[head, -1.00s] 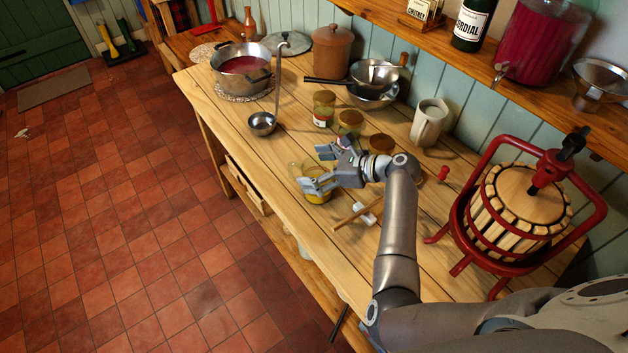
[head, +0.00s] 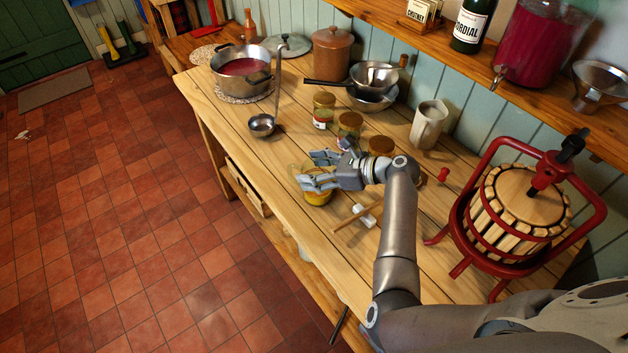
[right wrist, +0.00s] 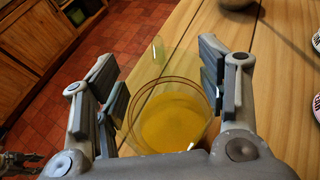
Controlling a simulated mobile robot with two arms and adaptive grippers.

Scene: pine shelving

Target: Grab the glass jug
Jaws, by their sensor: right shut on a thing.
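The glass jug (head: 318,199) is clear, with orange-yellow liquid inside, and stands near the front edge of the wooden table. My right gripper (head: 312,170) is at the jug with its fingers around it. In the right wrist view the jug (right wrist: 172,118) is between the two fingers of my right gripper (right wrist: 158,72), which is shut on it. The fingers and palm hide part of the jug in the head view. My left gripper is not in the head view; a small grey gripper-like part (right wrist: 18,163) shows at the lower left of the right wrist view.
Several lidded jars (head: 349,124) stand just behind the gripper. A wooden stick with a white head (head: 358,216) lies to the right of the jug.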

